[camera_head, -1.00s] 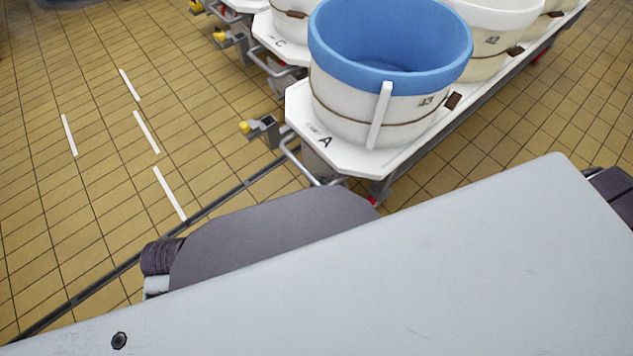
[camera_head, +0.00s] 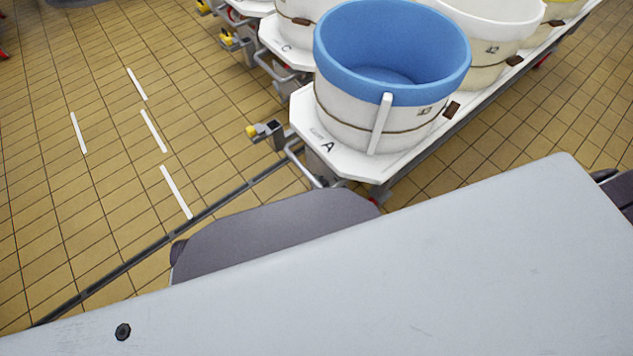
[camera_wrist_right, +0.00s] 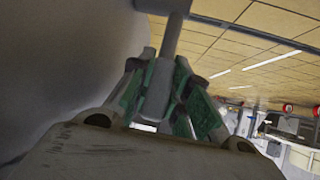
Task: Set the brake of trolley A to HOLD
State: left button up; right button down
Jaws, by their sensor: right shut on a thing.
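Trolley A (camera_head: 342,157) has a white platform marked "A" in the head view, upper middle, with a blue-rimmed white tub (camera_head: 345,105) on it. A grey bracket with a yellow-tipped part (camera_head: 257,131) sticks out at its left end, beside a bent grey tube handle (camera_head: 297,160). In the right wrist view, my right gripper (camera_wrist_right: 160,95) has green-lined fingers shut on a grey rod (camera_wrist_right: 172,38) that runs up to a thicker grey piece. I cannot tell which part of the trolley this rod is. No HOLD marking can be read. My left gripper is in no view.
Trolley C (camera_head: 280,38) stands behind trolley A, with more tubs (camera_head: 490,65) to the right. A dark floor rail (camera_head: 120,268) runs towards trolley A. The tiled floor at left is clear, with white dashes. My own body covers the lower head view.

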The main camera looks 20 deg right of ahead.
jog(key=c, duration=1.3)
grip_release()
jog(key=shift+s, duration=0.1)
jog(key=shift+s+d+r, duration=0.4)
jog(key=shift+s+r, duration=0.05)
jog(key=shift+s, duration=2.15)
jog(key=shift+s+d+r, duration=0.35)
jog(key=shift+s+r, duration=0.15)
jog(key=shift+s, duration=2.15)
jog(key=shift+s+d+r, duration=0.4)
jog(key=shift+s+r, duration=0.05)
jog(key=shift+s, duration=2.15)
jog(key=shift+c, duration=0.3)
